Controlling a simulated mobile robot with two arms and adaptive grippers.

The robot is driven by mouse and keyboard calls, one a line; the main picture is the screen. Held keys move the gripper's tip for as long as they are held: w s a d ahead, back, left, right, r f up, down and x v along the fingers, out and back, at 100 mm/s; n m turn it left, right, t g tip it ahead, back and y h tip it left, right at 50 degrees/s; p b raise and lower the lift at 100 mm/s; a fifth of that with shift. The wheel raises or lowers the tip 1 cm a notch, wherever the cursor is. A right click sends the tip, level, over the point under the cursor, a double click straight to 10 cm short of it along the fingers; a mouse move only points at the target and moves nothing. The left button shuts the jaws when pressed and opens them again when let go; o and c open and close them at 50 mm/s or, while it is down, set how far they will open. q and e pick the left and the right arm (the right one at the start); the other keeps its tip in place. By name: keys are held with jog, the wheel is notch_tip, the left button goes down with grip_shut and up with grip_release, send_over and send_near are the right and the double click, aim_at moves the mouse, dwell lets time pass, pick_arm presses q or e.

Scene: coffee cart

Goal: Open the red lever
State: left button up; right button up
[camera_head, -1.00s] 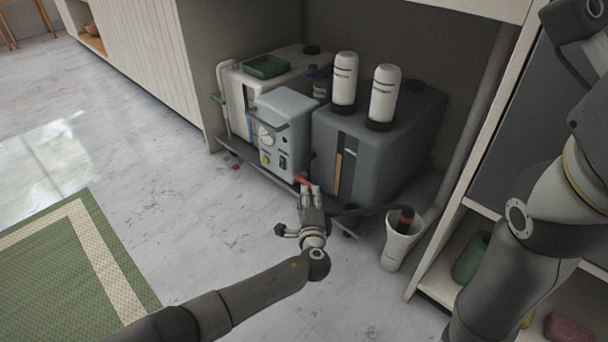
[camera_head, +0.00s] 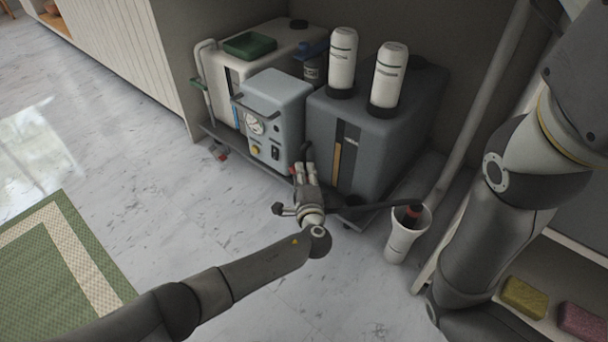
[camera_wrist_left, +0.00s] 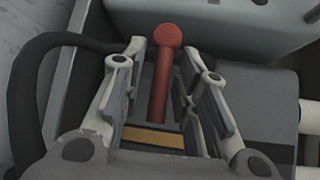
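The red lever (camera_wrist_left: 164,75) shows in the left wrist view as a red rod with a round knob. The fingers are apart. In the head view my left gripper (camera_head: 304,172) is low in front of the gap between the light grey pump box (camera_head: 283,98) and the dark grey tank (camera_head: 375,130); the lever is mostly hidden there. My right arm is at the right, and its gripper does not show.
Two white bottles (camera_head: 342,62) stand on the dark tank. A white tank (camera_head: 262,60) with a green tray is at the left. A white bin (camera_head: 401,240) stands right of my left gripper. Shelves with sponges (camera_head: 524,297) are at the right. Floor in front is open.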

pick_arm(q)
grip_shut()
jog(key=shift+f, duration=0.1)
jog(key=shift+f+b, duration=0.2)
jog(key=shift+b, duration=0.45)
jog(key=shift+w+a+f+m+t+b, duration=0.1)
jog(key=shift+f+m+t+b, duration=0.15)
jog(key=shift+m+t+b, duration=0.55)
jog(key=shift+w+a+f+m+t+b, duration=0.1)
jog(key=shift+f+m+t+b, duration=0.2)
jog(key=shift+m+t+b, duration=0.5)
jog(key=shift+a+f+m+t+b, duration=0.1)
jog(key=shift+f+m+t+b, duration=0.15)
jog(key=shift+m+t+b, duration=0.55)
jog(key=shift+m, duration=0.4)
